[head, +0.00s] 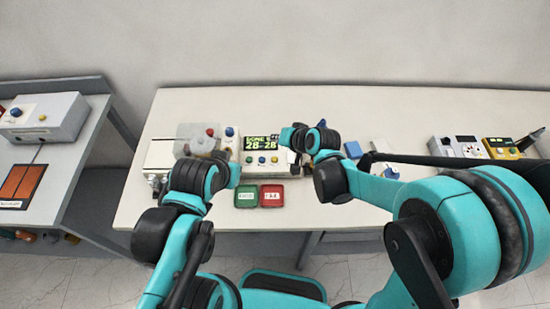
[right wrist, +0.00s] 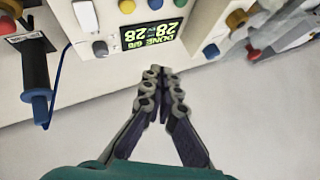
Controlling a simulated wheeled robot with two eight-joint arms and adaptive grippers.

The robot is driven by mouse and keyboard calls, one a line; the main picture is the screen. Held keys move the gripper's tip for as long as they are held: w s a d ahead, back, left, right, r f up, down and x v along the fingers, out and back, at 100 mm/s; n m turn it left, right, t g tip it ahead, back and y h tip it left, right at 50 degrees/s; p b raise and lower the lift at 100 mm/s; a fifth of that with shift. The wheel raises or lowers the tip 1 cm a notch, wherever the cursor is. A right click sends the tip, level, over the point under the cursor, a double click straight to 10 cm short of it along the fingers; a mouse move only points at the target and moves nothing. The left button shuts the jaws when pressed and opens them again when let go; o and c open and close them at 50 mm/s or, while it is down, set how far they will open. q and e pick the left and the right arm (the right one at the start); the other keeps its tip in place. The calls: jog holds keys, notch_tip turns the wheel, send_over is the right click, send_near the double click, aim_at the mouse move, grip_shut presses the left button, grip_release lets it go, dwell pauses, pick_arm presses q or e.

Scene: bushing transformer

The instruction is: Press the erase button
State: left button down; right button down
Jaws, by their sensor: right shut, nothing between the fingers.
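A cream-coloured tester (head: 262,169) stands on the table, with a lit display (head: 262,143) reading "DONE" and "28-28" and a row of small coloured buttons below it. It appears upside down in the right wrist view, where its display (right wrist: 153,36) reads "DONE 6/6". I cannot read which button is marked erase. My right gripper (right wrist: 160,86) is shut and empty, its fingertips appearing just below the tester's edge in that view. My left wrist is left of the tester; its fingers cannot be made out.
A green tray (head: 245,196) and a red tray (head: 272,196) lie at the table's front. A probe with a blue cable (right wrist: 38,95) is beside the tester. Meters (head: 462,147) stand at the right; a side bench with a grey box (head: 42,117) is at the left.

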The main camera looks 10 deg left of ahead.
aim_at(276, 160)
notch_tip(276, 160, down, 8)
jog(key=b, duration=0.6)
jog(key=shift+r, duration=0.15)
jog(key=shift+f+b, duration=0.3)
jog(key=shift+f, duration=0.1)
dwell(0.6)
jog(key=shift+f+b, duration=0.4)
jog(key=shift+b, duration=0.05)
jog(key=shift+f+b, duration=0.45)
jog(key=shift+b, duration=0.05)
dwell(0.5)
dwell(0.3)
jog(key=shift+r+p, duration=0.7)
jog(key=shift+r, duration=0.25)
